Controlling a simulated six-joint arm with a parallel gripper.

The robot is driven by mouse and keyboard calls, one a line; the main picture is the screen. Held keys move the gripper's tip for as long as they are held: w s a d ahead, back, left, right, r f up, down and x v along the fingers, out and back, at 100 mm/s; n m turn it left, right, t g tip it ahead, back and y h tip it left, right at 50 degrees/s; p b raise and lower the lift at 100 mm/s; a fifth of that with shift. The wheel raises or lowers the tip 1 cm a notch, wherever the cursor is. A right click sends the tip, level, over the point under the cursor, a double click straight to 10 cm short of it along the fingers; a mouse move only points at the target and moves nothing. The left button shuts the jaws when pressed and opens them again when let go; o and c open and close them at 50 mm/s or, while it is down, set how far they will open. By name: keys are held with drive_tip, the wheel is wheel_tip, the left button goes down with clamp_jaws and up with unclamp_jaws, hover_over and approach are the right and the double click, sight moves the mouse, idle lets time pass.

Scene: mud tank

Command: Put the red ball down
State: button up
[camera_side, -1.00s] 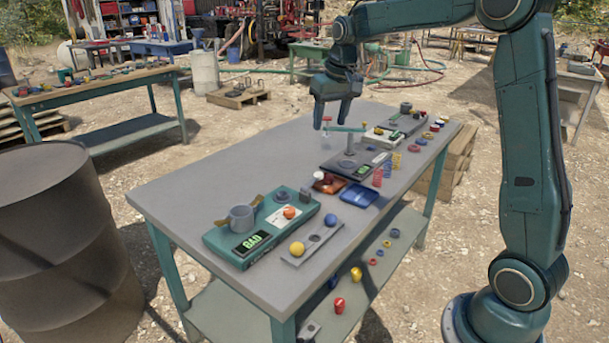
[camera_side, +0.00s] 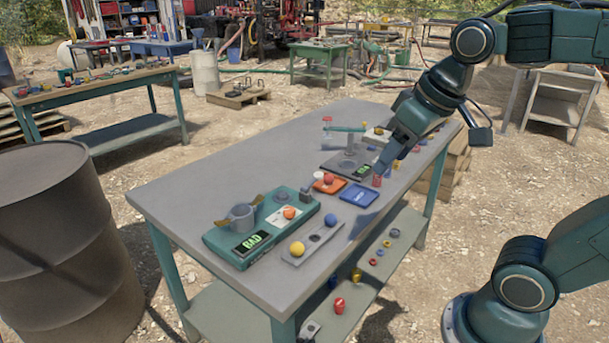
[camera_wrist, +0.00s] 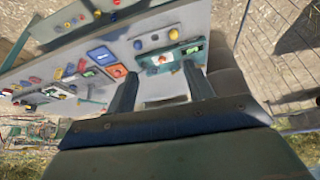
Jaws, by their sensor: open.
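A red ball (camera_side: 328,179) sits on the small orange tray (camera_side: 338,187), right of a small white, red-topped cup (camera_side: 318,175). My gripper (camera_side: 381,168) is right of this tray in the side view, above the far part of the bench, and nothing shows in it. In the wrist view my gripper (camera_wrist: 160,70) has its two fingers wide apart with nothing between them. The orange tray also shows there (camera_wrist: 117,71), beside the left finger; I cannot make out the ball on it clearly.
A blue tray (camera_side: 358,195) lies right of the orange one. A teal device (camera_side: 222,240) with an orange ball (camera_side: 290,212) stands nearer. A grey strip (camera_side: 312,245) holds a yellow ball (camera_side: 298,248) and a blue ball (camera_side: 331,220). A balance (camera_side: 349,160) stands behind. The bench's left side is clear.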

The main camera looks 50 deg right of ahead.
drive_tip(key=s+a+f+n, duration=0.1)
drive_tip(key=s+f, duration=0.2)
drive_tip(key=s, duration=0.2)
drive_tip(key=shift+s+a+t, duration=0.3)
drive_tip(key=shift+s+a, duration=0.05)
drive_tip(key=shift+s, duration=0.05)
idle(1.0)
